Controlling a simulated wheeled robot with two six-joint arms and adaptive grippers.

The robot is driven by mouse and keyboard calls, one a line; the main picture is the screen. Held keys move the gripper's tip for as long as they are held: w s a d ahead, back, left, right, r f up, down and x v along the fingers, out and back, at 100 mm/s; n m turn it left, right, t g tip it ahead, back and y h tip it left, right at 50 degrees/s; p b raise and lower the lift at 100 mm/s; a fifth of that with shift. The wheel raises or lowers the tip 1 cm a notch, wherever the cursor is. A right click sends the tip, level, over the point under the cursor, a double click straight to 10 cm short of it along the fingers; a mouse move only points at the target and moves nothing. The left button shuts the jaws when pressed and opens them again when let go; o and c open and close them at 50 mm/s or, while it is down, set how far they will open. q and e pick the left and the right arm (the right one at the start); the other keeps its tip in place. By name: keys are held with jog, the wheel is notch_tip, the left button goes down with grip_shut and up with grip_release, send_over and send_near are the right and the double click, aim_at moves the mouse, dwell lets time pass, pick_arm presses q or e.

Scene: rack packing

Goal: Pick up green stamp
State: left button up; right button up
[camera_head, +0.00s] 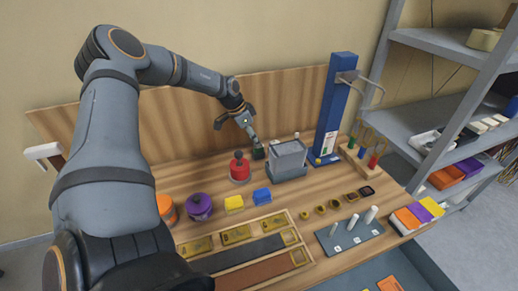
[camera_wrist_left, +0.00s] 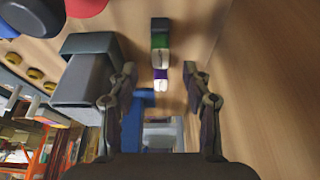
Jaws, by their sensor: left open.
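The green stamp (camera_wrist_left: 160,42) stands near the back panel, with a dark block at its far end and a white part facing me in the left wrist view. It shows small and dark green in the head view (camera_head: 258,153), left of the grey bin. My left gripper (camera_head: 241,127) is open above and behind the green stamp. In the left wrist view its fingers (camera_wrist_left: 160,75) are spread to either side of the stamp row, with nothing held. My right gripper is not in view.
The grey bin (camera_head: 288,156) stands close to the right of the green stamp. A red-topped container (camera_head: 239,168) is to its left. A blue post (camera_head: 334,105) rises farther right. The wooden back panel (camera_head: 165,125) runs close behind.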

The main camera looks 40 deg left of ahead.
aim_at(259, 152)
pick_arm(q)
jog(key=shift+w+a+f, duration=0.1)
jog(key=shift+f, duration=0.35)
jog(key=x, duration=0.3)
jog(key=shift+w+d+f+b, duration=0.1)
jog(key=shift+d+f+b, duration=0.15)
jog(key=shift+f+b, duration=0.15)
jog(key=shift+w+f, duration=0.2)
jog(key=shift+w, duration=0.05)
jog(key=shift+s+r, duration=0.15)
jog(key=shift+s, duration=0.05)
jog(key=c, duration=0.4)
grip_shut()
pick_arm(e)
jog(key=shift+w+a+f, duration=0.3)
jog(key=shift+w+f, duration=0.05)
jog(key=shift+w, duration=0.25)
